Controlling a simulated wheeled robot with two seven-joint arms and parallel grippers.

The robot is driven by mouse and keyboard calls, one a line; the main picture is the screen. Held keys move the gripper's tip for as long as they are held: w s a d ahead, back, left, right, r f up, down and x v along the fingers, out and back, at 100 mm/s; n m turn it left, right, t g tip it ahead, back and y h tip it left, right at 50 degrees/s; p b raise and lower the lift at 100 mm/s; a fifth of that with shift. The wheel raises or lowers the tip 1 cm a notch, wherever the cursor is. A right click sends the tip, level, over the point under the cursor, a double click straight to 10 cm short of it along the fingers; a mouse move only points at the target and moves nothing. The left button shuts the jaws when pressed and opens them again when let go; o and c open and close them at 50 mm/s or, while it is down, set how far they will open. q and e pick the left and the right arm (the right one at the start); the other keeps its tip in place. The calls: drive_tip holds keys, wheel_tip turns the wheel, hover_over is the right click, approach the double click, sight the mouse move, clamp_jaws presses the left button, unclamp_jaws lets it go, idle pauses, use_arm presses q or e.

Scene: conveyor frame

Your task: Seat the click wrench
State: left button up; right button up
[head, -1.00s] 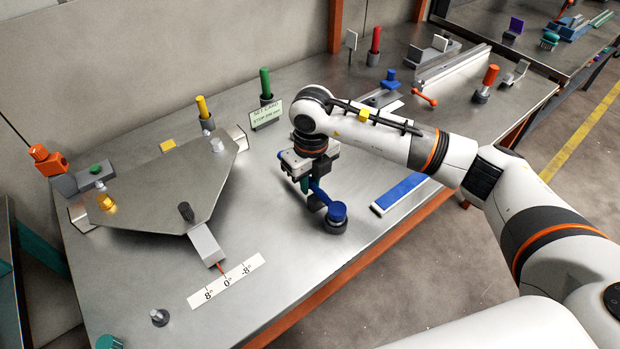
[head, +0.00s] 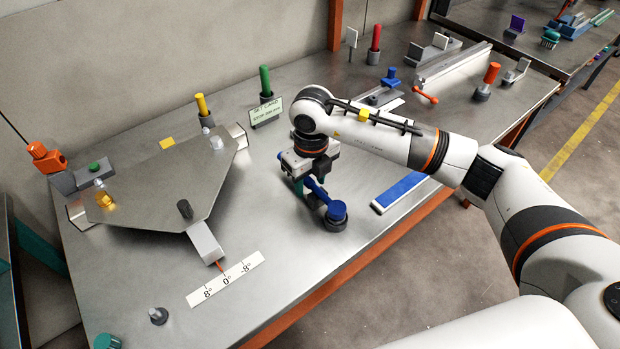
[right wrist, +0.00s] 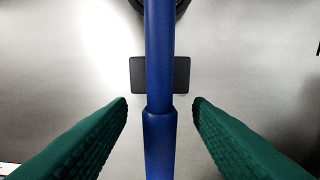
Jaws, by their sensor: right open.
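The click wrench (head: 337,210) is a blue bar with a round blue end, at the front middle of the bench in the head view. Its blue shaft (right wrist: 160,140) runs upright through the middle of the right wrist view, over a dark block (right wrist: 181,75). My right gripper (head: 302,190) is over the wrench's shaft. In the right wrist view its green fingers (right wrist: 160,104) stand open on either side of the shaft, with a gap on both sides. The wrench's far end is partly hidden by my gripper. My left gripper is not in view.
A large grey plate (head: 165,185) with a pointer over an angle scale (head: 226,279) lies at left. A set card (head: 266,112) and a green post (head: 265,82) stand behind my gripper. A blue-and-white strip (head: 400,191) lies right of the wrench. Bare bench lies between plate and wrench.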

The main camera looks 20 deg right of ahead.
wheel_tip(320, 180, up, 12)
drive_tip(key=b, duration=0.1)
drive_tip(key=shift+s, duration=0.2)
idle(0.4)
